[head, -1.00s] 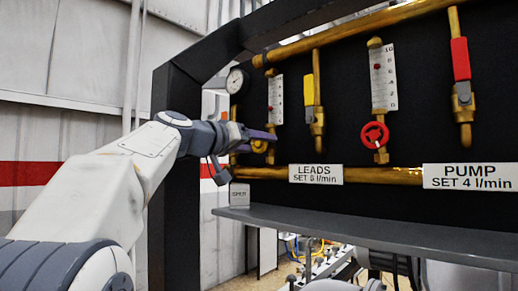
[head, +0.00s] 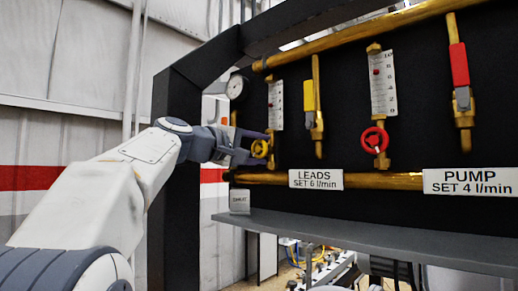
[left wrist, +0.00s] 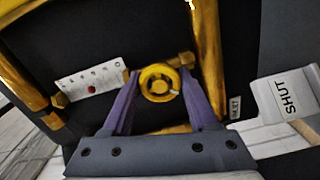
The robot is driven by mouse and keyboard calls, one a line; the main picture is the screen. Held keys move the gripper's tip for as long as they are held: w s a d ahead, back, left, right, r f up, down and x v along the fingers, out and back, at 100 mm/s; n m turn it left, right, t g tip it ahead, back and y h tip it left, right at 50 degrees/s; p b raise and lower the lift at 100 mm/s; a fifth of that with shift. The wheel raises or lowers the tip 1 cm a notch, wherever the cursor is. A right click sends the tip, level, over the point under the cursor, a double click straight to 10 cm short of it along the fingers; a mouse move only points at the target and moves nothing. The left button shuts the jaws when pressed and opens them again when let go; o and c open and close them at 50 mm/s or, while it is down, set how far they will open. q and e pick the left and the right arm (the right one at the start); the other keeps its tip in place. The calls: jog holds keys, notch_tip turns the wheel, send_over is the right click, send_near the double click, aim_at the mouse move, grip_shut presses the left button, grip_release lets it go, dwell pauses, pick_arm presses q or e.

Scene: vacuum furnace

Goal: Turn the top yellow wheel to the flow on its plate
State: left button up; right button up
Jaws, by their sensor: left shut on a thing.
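The yellow wheel (head: 260,149) is on the brass valve below the LEADS flow gauge (head: 275,104), at the left of the black panel. My left gripper (head: 253,145) is shut on this wheel. In the left wrist view, its two purple fingers (left wrist: 158,80) lie on either side of the wheel (left wrist: 159,90). The gauge's red float (head: 271,104) is near mid-scale; the scale figures are too small to read. The plate (head: 316,179) below reads "LEADS SET 6 l/min". My right gripper is not in view.
A red wheel (head: 374,140) and second gauge (head: 384,83) are to the right. A yellow lever (head: 308,95) and a red lever (head: 458,65) hang on brass pipes. A grey shelf (head: 370,238) runs below. A dark frame post (head: 174,200) stands beside my left arm.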

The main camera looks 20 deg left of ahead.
pick_arm(q)
jog(key=shift+n, duration=1.3)
jog(key=o, duration=1.4)
jog(key=shift+a, duration=0.1)
jog(key=shift+c, duration=0.2)
